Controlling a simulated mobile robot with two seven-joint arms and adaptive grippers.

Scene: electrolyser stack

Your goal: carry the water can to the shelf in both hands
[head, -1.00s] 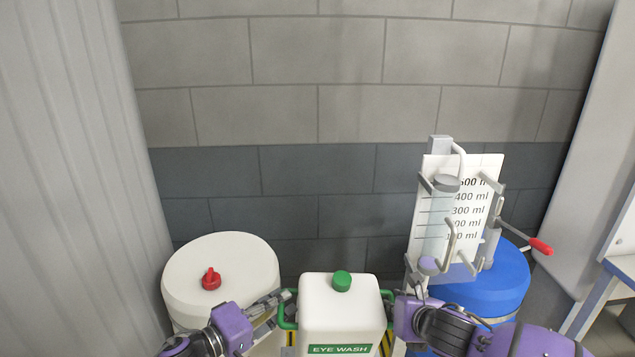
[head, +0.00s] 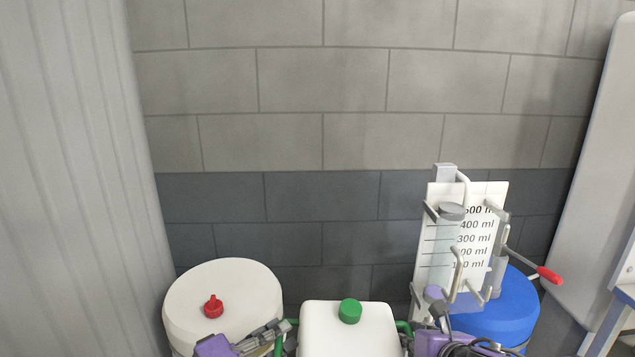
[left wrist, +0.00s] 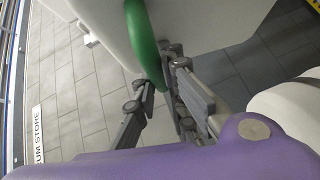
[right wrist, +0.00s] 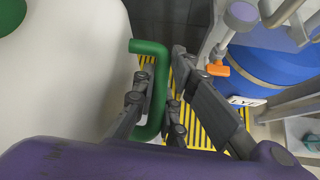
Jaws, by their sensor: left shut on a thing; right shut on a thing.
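The water can (head: 335,333) is white with a green cap and a green handle on each side. It is at the bottom middle of the head view, its lower part cut off by the frame. My left gripper (head: 282,330) is shut on the left green handle, which shows in the left wrist view (left wrist: 143,45). My right gripper (right wrist: 155,105) is shut on the right green handle (right wrist: 150,128), close beside the can's white wall. In the head view the right fingers are mostly hidden at the lower edge. No shelf can be made out for certain.
A white drum (head: 225,295) with a red cap stands left of the can. A blue drum (head: 500,315) stands right, behind a measuring stand (head: 465,235) with hooks and a red-tipped lever. A brick wall (head: 300,120) is behind; a ribbed grey panel (head: 80,180) is at left.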

